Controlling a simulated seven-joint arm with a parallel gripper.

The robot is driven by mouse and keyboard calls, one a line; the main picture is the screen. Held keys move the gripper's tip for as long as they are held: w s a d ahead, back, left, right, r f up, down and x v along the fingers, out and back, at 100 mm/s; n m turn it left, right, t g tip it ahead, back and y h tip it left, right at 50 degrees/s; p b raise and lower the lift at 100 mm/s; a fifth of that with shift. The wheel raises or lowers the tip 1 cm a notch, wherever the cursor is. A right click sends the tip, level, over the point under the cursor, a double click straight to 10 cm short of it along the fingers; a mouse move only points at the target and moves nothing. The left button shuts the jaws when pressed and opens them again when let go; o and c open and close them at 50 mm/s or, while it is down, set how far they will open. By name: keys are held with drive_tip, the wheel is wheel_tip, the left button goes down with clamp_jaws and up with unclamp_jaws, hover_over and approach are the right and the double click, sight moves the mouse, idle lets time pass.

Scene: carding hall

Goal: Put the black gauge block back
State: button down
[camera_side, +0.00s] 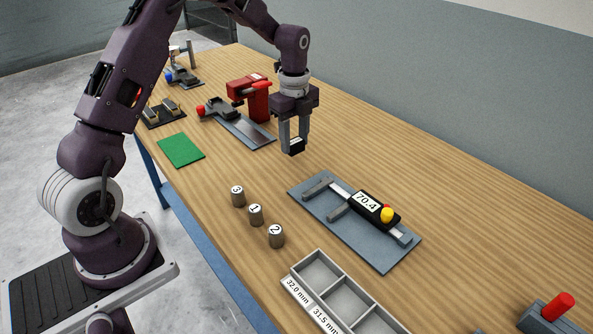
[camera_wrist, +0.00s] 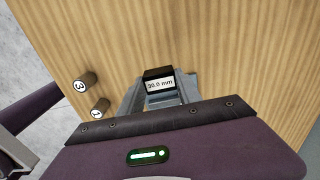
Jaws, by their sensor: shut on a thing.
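The black gauge block (camera_side: 296,148) is held between the fingertips of my gripper (camera_side: 293,140), above the wooden table. In the wrist view the black gauge block (camera_wrist: 157,73) shows a white label reading 30.0 mm, with my gripper's fingers (camera_wrist: 158,94) on either side of it. My gripper is shut on the block. The block appears clear of the table top. A black holder (camera_side: 152,121) with brass-coloured blocks on it stands at the far left; whether it has a free place is too small to tell.
A digital caliper reading 70.4 (camera_side: 366,201) lies on a grey plate (camera_side: 384,257). Three numbered cylinders (camera_side: 255,215) stand nearby, left of a grey compartment tray (camera_side: 320,255).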

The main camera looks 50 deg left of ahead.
sight(295, 175)
wheel_tip(295, 175, down, 8)
drive_tip(key=shift+r, duration=0.1)
drive_tip(key=c, duration=0.8)
unclamp_jaws()
drive_tip(key=shift+c, duration=0.2)
wheel_tip(295, 175, up, 12)
drive_tip(key=shift+d+r, duration=0.1)
drive_tip(key=shift+r, duration=0.1)
drive_tip(key=s+d+r+n+t, duration=0.1)
drive_tip(key=s+d+r+n, duration=0.3)
drive_tip(key=s+r, duration=0.25)
drive_tip(key=s+d+r+n+t, duration=0.2)
drive_tip(key=s+d+r+n, duration=0.2)
drive_tip(key=s+r, duration=0.25)
drive_tip(key=s+d+n+t, duration=0.1)
drive_tip(key=s+d+n, duration=0.1)
drive_tip(key=s+n, duration=0.3)
drive_tip(key=s+d+n+t, duration=0.1)
drive_tip(key=s+n, duration=0.4)
drive_tip(key=s, duration=0.6)
drive_tip(key=shift+s+d+r+t, duration=0.2)
drive_tip(key=shift+d+r+t, duration=0.1)
drive_tip(key=shift+d, duration=0.5)
